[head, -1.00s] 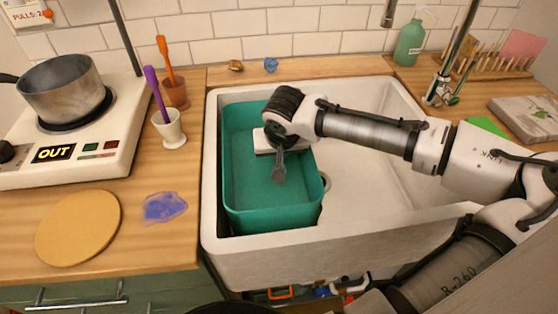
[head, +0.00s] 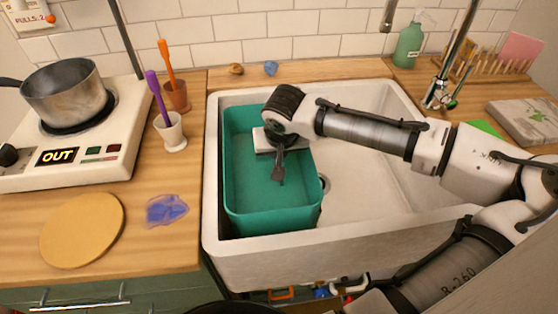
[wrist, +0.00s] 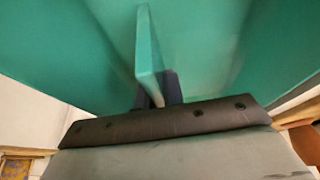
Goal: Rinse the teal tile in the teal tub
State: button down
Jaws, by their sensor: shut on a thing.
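The teal tub (head: 262,221) stands in the left part of the white sink. My gripper (head: 278,174) reaches down inside the tub's walls, and its fingers point at the tub floor. In the wrist view my gripper (wrist: 157,92) is shut on the teal tile (wrist: 148,48), which shows nearly edge-on as a thin slab against the teal tub. In the head view the tile cannot be made out against the tub's colour. I cannot tell whether the tile touches the tub floor or any water.
The sink's right side (head: 365,160) is empty. A hot plate (head: 85,150) with a pot (head: 65,90), cups with tools (head: 171,132), a round board (head: 82,230) and a blue smear (head: 166,209) are on the left. The faucet (head: 440,95) rises behind my arm.

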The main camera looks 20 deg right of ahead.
notch_tip(320, 180, up, 15)
jog(key=p, duration=1.2)
jog(key=shift+f, duration=0.15)
dwell(1.9)
jog(key=shift+r+p, duration=1.05)
jog(key=shift+r, duration=0.9)
